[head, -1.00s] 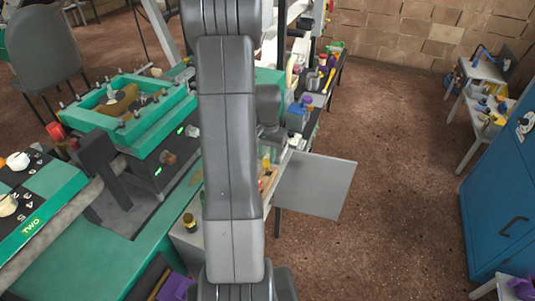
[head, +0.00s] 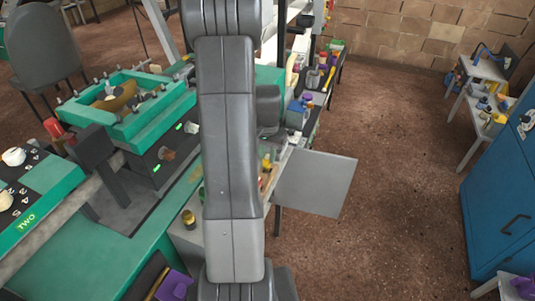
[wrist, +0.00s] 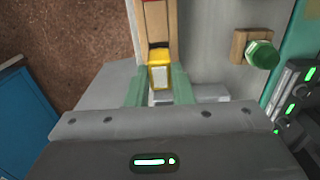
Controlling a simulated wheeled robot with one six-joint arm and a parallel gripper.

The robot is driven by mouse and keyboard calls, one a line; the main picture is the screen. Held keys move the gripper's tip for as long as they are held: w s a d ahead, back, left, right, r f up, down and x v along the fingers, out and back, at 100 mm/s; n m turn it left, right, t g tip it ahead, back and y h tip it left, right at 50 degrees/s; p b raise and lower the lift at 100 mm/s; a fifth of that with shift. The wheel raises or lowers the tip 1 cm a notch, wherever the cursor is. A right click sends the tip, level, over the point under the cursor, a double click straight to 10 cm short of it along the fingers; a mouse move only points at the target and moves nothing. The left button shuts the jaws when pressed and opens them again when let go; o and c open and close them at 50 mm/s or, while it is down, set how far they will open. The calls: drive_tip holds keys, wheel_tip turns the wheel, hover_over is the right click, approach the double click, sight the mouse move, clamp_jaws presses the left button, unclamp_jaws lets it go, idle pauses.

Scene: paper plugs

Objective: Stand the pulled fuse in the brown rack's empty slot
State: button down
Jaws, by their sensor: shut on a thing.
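In the wrist view my gripper (wrist: 160,92) has its green fingers shut on a yellow fuse (wrist: 159,77) with a pale face. The brown rack (wrist: 158,14) is a narrow wooden strip just beyond the fuse, with a red piece at its top edge. A dark gap shows between the rack's wood and the fuse. I cannot tell whether the fuse touches the rack or sits in a slot; its lower end is hidden. In the head view my arm hides the gripper and most of the rack.
A green knob on a wooden block (wrist: 259,50) stands right of the rack. A grey panel (head: 315,184) juts out beside the bench. A blue cabinet (head: 503,205) is at the right, with open floor between.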

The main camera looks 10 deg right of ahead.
drive_tip(key=shift+f+b, duration=0.7)
drive_tip(key=shift+f, duration=0.35)
drive_tip(key=c, duration=1.2)
unclamp_jaws()
drive_tip(key=shift+r, duration=0.15)
drive_tip(key=shift+r+p, duration=2.4)
drive_tip(key=shift+r, duration=1)
drive_tip(key=shift+f, duration=0.1)
drive_tip(key=shift+f+b, duration=2.3)
drive_tip(key=shift+f, duration=1)
